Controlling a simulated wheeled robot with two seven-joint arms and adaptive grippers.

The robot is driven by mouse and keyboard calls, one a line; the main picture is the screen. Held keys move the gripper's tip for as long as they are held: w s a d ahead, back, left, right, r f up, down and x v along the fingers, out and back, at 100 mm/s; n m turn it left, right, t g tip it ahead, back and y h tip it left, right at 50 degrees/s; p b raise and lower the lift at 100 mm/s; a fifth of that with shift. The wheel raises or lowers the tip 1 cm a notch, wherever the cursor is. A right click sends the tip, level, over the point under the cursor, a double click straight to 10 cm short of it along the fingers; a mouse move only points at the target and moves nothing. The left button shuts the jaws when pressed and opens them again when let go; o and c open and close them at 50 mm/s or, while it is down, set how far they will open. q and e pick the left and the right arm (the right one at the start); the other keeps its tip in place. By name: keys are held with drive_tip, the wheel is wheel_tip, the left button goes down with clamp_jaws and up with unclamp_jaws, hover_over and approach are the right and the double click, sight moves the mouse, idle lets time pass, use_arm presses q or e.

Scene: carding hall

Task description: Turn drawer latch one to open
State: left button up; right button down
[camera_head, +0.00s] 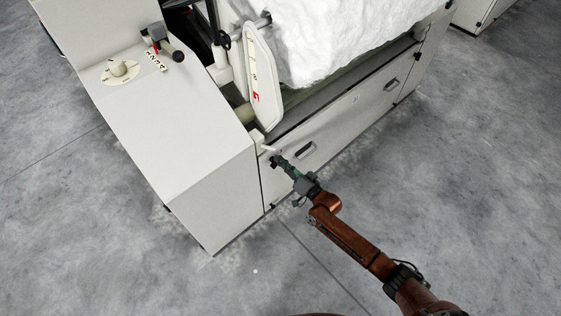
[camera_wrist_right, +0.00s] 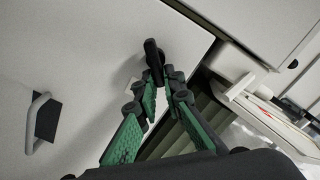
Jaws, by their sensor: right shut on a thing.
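The drawer latch (camera_wrist_right: 152,52) is a small dark lever on the pale drawer front (camera_wrist_right: 95,55), near its upper corner, in the right wrist view. My right gripper (camera_wrist_right: 166,80) is shut on it, with its black fingertips at the latch and the lever's end sticking out beyond them. In the head view my right gripper (camera_head: 279,163) is at the left end of the drawer front (camera_head: 338,120) and hides most of the latch there. The latch's exact angle is hard to tell. My left gripper is not in view.
A drawer pull (camera_head: 305,150) shows on the front, and also in the wrist view (camera_wrist_right: 37,122). A dial (camera_head: 119,68) sits on the left cabinet. The floor (camera_head: 460,190) at right is clear.

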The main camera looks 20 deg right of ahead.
drive_tip(key=m, duration=0.3)
drive_tip(key=shift+w+d+f, duration=0.1)
drive_tip(key=shift+d+f, duration=0.1)
drive_tip(key=shift+f, duration=0.1)
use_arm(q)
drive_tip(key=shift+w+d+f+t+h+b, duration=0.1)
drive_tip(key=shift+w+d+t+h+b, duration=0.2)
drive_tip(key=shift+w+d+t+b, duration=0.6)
use_arm(e)
drive_tip(key=shift+d+f+m, duration=0.1)
drive_tip(key=shift+f+m, duration=0.1)
drive_tip(key=shift+m, duration=1.35)
drive_tip(key=shift+d+f+m, duration=0.1)
drive_tip(key=shift+f+m, duration=0.1)
drive_tip(key=shift+m, duration=1.35)
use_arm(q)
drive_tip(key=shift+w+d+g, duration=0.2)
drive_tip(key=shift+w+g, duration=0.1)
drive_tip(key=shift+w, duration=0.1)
use_arm(e)
drive_tip(key=c, duration=2)
unclamp_jaws()
drive_tip(key=shift+a, duration=0.1)
drive_tip(key=shift+c, duration=0.2)
